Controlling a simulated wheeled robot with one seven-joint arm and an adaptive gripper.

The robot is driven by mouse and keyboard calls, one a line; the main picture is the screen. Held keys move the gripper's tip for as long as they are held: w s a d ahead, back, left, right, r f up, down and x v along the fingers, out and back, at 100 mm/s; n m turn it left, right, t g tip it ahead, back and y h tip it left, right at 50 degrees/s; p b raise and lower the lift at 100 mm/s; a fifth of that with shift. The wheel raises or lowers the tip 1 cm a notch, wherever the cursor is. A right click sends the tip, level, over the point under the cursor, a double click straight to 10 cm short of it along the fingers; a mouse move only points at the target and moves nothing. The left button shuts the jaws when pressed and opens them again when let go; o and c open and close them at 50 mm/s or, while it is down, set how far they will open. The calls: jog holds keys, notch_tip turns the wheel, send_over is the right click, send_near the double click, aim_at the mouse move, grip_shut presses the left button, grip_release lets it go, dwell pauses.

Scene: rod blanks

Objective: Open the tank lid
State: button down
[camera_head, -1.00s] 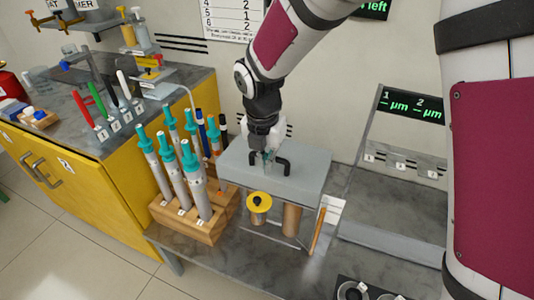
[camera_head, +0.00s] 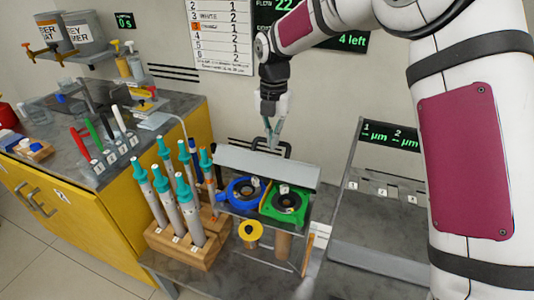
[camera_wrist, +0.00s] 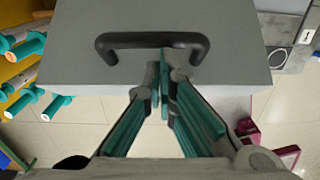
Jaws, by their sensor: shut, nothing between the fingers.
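The tank lid (camera_head: 266,167) is a grey slab, raised and tilted up along the back of the tank (camera_head: 225,208). Its black bar handle (camera_head: 287,147) shows near the top edge. In the wrist view the lid (camera_wrist: 215,30) fills the upper middle, with the handle (camera_wrist: 125,38) across it. My gripper (camera_head: 272,143) is shut, its fingertips (camera_wrist: 167,60) at the handle; I cannot tell whether they touch it. Below the raised lid, a blue ring (camera_head: 238,190) and a green ring (camera_head: 285,213) with dark centres show in the tank top.
A wooden rack (camera_head: 185,246) of teal-capped rods stands left of the tank. A grey-framed station (camera_head: 385,210) with a display stands to the right. A yellow cabinet (camera_head: 120,200) is at left.

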jog(key=w+d+r+b, duration=0.1)
jog(key=w+d, duration=0.1)
jog(key=w, duration=0.3)
jog(key=shift+w, duration=0.35)
dwell(0.8)
